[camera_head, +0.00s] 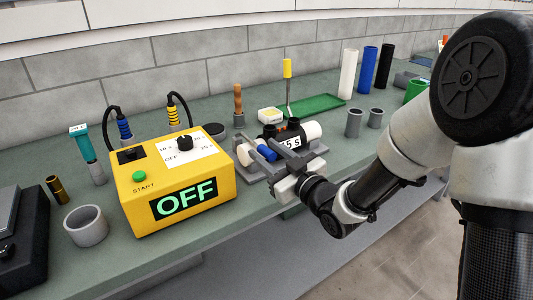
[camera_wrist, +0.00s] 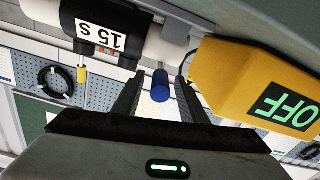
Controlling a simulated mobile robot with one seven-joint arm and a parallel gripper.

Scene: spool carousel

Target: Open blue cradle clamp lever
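The blue clamp lever (camera_head: 266,153) is a short blue cylinder at the front of a grey cradle (camera_head: 255,173). The cradle holds a white pipe (camera_head: 312,130) with a black fitting labelled "15 s" (camera_head: 291,143). In the wrist view the blue lever (camera_wrist: 160,86) lies between the two dark fingers of my gripper (camera_wrist: 158,92), with visible gaps on both sides. My gripper is open. In the head view my gripper (camera_head: 284,165) is at the cradle's front and hides part of it. The black fitting (camera_wrist: 100,30) also shows in the wrist view.
A yellow control box (camera_head: 178,190) reading "OFF" stands close to the left of the cradle. A green tray (camera_head: 318,104) and several upright tubes stand behind to the right. A grey ring (camera_head: 86,226) is at left. The bench's front edge runs below my gripper.

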